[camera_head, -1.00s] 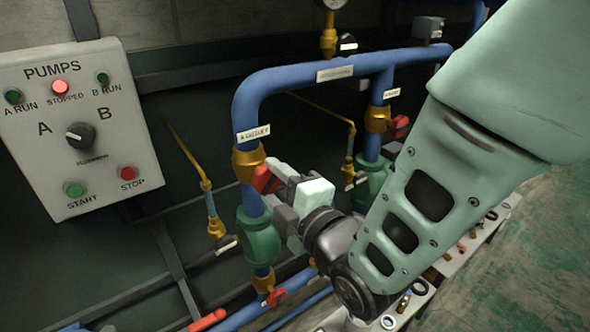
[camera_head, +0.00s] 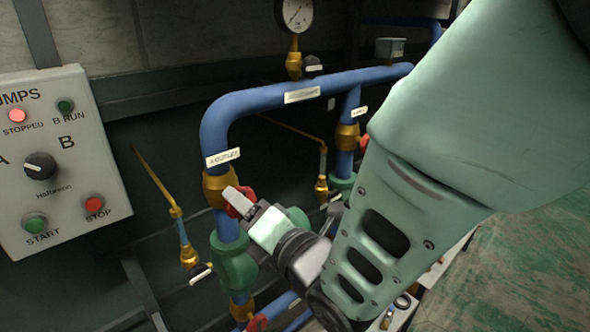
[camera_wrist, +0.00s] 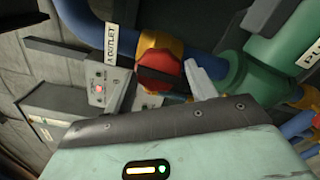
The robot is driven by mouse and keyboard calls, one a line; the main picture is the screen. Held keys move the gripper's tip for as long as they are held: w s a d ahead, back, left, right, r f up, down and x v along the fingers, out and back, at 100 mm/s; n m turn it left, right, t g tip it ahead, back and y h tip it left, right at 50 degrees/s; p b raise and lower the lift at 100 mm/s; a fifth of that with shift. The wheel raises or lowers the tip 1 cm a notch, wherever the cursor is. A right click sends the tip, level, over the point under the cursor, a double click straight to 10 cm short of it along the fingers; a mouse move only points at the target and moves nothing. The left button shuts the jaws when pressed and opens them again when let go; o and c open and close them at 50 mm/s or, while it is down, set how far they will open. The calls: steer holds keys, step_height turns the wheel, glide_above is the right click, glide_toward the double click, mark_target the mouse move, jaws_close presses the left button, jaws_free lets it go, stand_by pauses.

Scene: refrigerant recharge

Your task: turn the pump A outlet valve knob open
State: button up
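The pump A outlet valve knob (camera_head: 240,201) is a red handle on a brass valve body (camera_head: 218,188), below the "A OUTLET" label (camera_head: 222,157) on the blue pipe. In the wrist view the red knob (camera_wrist: 160,69) is near the upper middle, beside its brass fitting (camera_wrist: 163,44). My gripper (camera_head: 246,208) is right at the knob; a pale finger passes in front of it and partly hides it. In the wrist view my gripper (camera_wrist: 153,80) looks open, with a pale finger just right of the knob. Whether it touches the knob cannot be told.
A green pipe fitting (camera_head: 234,262) is just below the knob. The pump control panel (camera_head: 60,215), with its red stopped lamp lit, is at left. A second red-handled valve (camera_head: 364,145) is on the right pipe. A pressure gauge (camera_head: 295,14) stands above.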

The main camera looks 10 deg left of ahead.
steer(key=shift+o, duration=0.8)
steer(key=b+v, duration=0.1)
steer(key=v, duration=0.6)
steer(key=shift+r, duration=0.1)
steer(key=d+f+m+g+h, duration=0.55)
steer(key=d+m+h, duration=0.2)
steer(key=m, duration=0.65)
steer(key=s+d+m+g+h, duration=0.5)
steer(key=s+d+m, duration=0.7)
steer(key=d, duration=0.3)
steer(key=shift+r+g+h, duration=0.35)
steer(key=shift+g, duration=0.2)
